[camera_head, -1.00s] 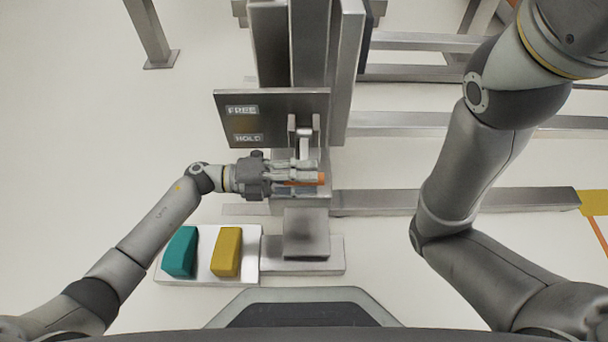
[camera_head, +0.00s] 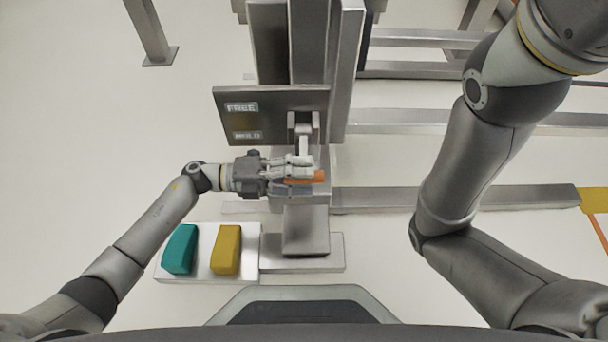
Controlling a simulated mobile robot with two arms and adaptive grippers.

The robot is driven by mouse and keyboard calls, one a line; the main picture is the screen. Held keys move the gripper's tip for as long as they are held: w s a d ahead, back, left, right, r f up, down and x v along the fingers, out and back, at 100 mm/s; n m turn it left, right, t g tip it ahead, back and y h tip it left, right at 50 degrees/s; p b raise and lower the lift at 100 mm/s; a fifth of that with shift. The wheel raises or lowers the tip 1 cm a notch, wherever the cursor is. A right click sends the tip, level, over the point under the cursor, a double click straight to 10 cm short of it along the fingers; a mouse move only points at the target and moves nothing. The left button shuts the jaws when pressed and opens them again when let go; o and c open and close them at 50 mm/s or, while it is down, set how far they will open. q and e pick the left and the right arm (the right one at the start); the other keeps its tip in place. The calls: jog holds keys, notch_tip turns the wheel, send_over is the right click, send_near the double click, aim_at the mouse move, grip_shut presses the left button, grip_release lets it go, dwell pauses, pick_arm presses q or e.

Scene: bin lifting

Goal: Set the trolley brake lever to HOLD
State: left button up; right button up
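The brake lever has an orange handle (camera_head: 319,177) and a pale arm (camera_head: 304,146) that comes down from a bracket on the trolley post. The handle lies sideways, lower in the picture than the HOLD label (camera_head: 247,135). The FREE label (camera_head: 241,107) is above it on the dark plate (camera_head: 280,100). My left gripper (camera_head: 308,168) reaches in from the left, its fingers at the handle and hiding part of it. The orange end shows past the fingertips. I cannot tell whether the fingers grip it. My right gripper is out of view; only its arm shows at the right.
A pale tray (camera_head: 205,275) with a teal block (camera_head: 180,249) and a yellow block (camera_head: 227,250) lies in front, below my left arm. Metal rails (camera_head: 460,199) run to the right behind my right arm.

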pick_arm(q)
jog(key=a, duration=1.1)
jog(key=shift+a, duration=0.2)
